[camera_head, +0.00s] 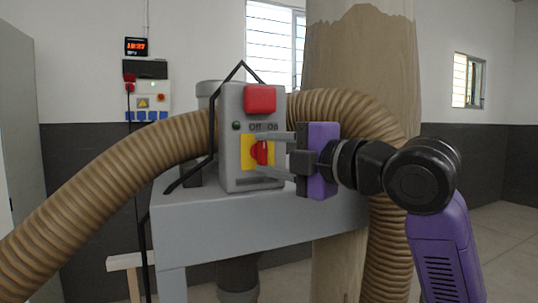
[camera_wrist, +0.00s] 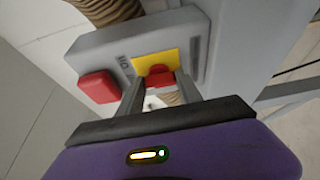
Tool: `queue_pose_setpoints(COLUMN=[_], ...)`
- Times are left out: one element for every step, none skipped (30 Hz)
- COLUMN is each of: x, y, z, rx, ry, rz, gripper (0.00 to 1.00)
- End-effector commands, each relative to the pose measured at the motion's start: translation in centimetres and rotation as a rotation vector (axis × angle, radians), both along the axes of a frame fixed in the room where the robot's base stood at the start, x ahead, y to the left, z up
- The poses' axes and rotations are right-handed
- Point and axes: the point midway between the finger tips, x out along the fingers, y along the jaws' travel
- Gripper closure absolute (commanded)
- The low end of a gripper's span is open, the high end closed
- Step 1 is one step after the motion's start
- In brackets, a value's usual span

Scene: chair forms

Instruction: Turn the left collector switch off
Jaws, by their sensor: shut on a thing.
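The collector switch is a red rotary knob (camera_head: 258,152) on a yellow plate (camera_head: 246,153), set in the front of a grey control box (camera_head: 232,175). "Off" and "On" are printed above the plate. The knob's setting is hard to read behind my fingers. My gripper (camera_head: 264,154) reaches in from the right, one finger above and one below the knob, and is shut on it. In the wrist view the red knob (camera_wrist: 159,72) sits between the fingertips (camera_wrist: 160,84), partly hidden by them.
A big red button (camera_head: 260,99) tops the box, close above my fingers. Ribbed brown hoses (camera_head: 110,195) pass on both sides. The box stands on a grey metal bench (camera_head: 250,225). A wall socket panel (camera_head: 148,100) and clock (camera_head: 136,46) are behind.

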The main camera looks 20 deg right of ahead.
Motion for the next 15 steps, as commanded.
queue_pose_setpoints(x=[0.01, 0.01, 0.0, 0.0, 0.01, 0.01, 0.01, 0.01, 0.01, 0.01, 0.01, 0.0, 0.0, 0.0, 0.0], y=[0.09, 0.09, 0.1, 0.1, 0.1, 0.11, 0.11, 0.11, 0.11, 0.11, 0.11, 0.12, 0.12, 0.12, 0.12], z=[-0.13, -0.13, -0.13, -0.14, -0.14, -0.14, -0.14, -0.15, -0.15, -0.15, -0.15, -0.15, -0.15, -0.15, -0.15], rx=[-0.007, -0.009, -0.011, -0.011, -0.012, -0.012, -0.012, -0.012, -0.011, -0.011, -0.011, -0.011, -0.011, -0.011, -0.011], ry=[0.003, 0.003, 0.003, 0.003, 0.003, 0.003, 0.003, 0.003, 0.003, 0.003, 0.003, 0.003, 0.003, 0.003, 0.003], rz=[0.002, 0.002, 0.002, 0.002, 0.002, 0.002, 0.002, 0.002, 0.002, 0.002, 0.002, 0.002, 0.002, 0.002, 0.002], gripper=[0.99, 0.99, 0.99, 0.99, 0.99, 0.99, 0.99, 0.99, 0.99, 0.99, 0.99, 0.99, 0.99, 0.54, 0.46])
